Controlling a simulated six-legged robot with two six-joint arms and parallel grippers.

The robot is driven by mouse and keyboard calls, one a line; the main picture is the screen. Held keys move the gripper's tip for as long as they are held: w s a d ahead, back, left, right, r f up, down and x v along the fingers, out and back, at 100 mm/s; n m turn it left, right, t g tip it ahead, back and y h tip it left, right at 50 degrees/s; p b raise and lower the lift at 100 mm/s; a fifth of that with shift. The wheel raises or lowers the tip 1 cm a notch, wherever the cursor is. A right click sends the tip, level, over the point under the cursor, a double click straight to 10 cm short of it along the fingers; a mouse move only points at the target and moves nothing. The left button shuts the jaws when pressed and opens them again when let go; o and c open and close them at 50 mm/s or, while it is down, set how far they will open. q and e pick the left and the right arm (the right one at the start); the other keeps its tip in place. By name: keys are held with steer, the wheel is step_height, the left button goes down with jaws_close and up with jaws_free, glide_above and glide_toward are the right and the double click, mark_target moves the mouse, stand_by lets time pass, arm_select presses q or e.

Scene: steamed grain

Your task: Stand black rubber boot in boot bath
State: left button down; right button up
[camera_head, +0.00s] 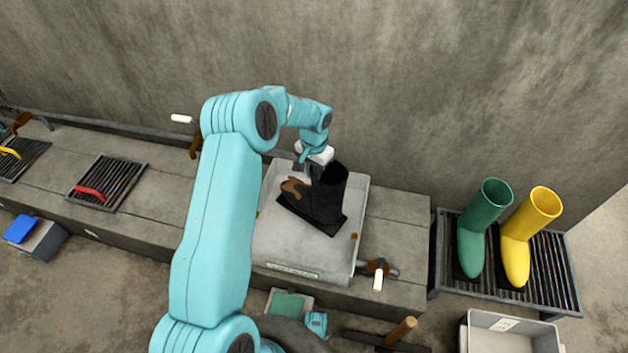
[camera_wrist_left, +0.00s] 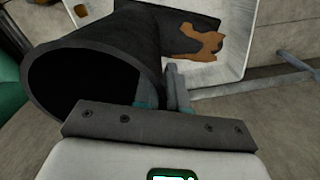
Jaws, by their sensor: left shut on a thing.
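The black rubber boot (camera_head: 329,192) stands upright inside the pale boot bath (camera_head: 300,250), over a dark mat in its upper part. A brown muddy patch (camera_head: 292,187) shows at its toe, which points left. My left gripper (camera_head: 309,168) is shut on the boot's shaft near the top. In the left wrist view the boot's open top (camera_wrist_left: 90,85) is large and close, and the gripper's fingers (camera_wrist_left: 160,95) pinch the shaft wall. The boot's sole is partly hidden, so I cannot tell whether it rests fully on the mat.
A green boot (camera_head: 472,240) and a yellow boot (camera_head: 518,250) stand on a dark grate (camera_head: 548,265) at the right. A pale bin (camera_head: 490,340) is at the lower right. A valve (camera_head: 377,268) juts from the bath's right side. A concrete wall rises behind.

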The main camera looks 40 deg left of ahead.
arm_select(q)
step_height(320, 180, down, 3)
steer(key=shift+f+b, duration=0.2)
steer(key=shift+b, duration=0.15)
steer(key=shift+f, duration=0.1)
steer(key=c, duration=1.6)
jaws_free()
steer(key=shift+f, duration=0.15)
steer(key=o, duration=0.4)
